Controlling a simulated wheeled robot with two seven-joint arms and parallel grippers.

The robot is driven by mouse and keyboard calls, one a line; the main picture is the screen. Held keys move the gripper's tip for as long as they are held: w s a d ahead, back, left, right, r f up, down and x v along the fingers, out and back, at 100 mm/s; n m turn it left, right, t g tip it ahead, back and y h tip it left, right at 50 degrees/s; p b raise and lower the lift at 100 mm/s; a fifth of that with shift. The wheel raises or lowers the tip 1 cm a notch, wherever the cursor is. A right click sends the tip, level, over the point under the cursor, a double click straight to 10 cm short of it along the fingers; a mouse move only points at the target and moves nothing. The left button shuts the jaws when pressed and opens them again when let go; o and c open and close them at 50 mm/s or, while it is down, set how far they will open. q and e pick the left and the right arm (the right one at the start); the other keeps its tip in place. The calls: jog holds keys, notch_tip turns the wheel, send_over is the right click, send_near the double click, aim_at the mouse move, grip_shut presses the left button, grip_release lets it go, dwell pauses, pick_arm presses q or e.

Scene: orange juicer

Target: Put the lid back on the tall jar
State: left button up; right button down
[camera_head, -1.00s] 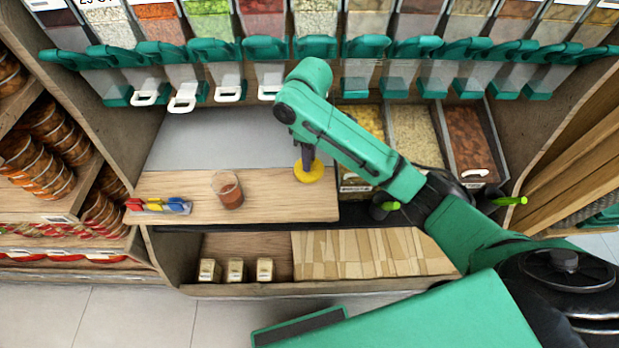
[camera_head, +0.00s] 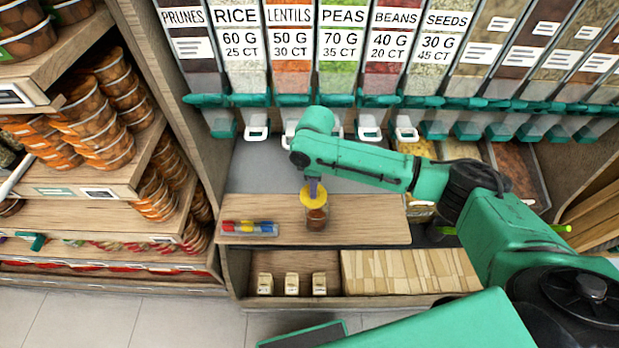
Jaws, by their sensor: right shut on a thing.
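The jar (camera_head: 317,220) is clear with reddish-brown contents and stands on the wooden counter (camera_head: 370,219). The yellow lid (camera_head: 314,196) is in my right gripper (camera_head: 313,186), which points down and is shut on it. The lid is over the top of the jar and covers its mouth from this view. I cannot tell whether the lid touches the rim or hovers just above it. My left gripper is not in view.
A small rack of red, yellow and blue items (camera_head: 249,228) lies left of the jar. Open bins (camera_head: 415,150) stand right of the counter, behind my right arm. Shelves of stacked tubs (camera_head: 95,125) are at the left.

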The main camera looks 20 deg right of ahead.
aim_at(319, 193)
jog(key=d+f+b, duration=0.2)
jog(key=shift+s+f+b, duration=0.2)
jog(key=shift+f+b, duration=0.05)
jog(key=shift+b, duration=0.1)
jog(key=f+b, duration=0.1)
jog(key=a+f+b, duration=0.1)
jog(key=b, duration=0.1)
jog(key=shift+w+f, duration=0.1)
jog(key=shift+f, duration=0.35)
jog(key=shift+d+f, duration=0.1)
jog(key=shift+f, duration=0.25)
jog(key=shift+d+f, duration=0.1)
jog(key=shift+f, duration=0.1)
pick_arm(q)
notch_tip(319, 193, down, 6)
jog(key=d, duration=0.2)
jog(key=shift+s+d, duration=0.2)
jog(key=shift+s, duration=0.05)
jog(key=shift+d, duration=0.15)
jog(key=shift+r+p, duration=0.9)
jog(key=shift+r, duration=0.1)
pick_arm(e)
jog(key=shift+r, duration=0.15)
pick_arm(q)
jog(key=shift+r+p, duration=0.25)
jog(key=shift+p, duration=0.05)
pick_arm(e)
jog(key=shift+f, duration=0.25)
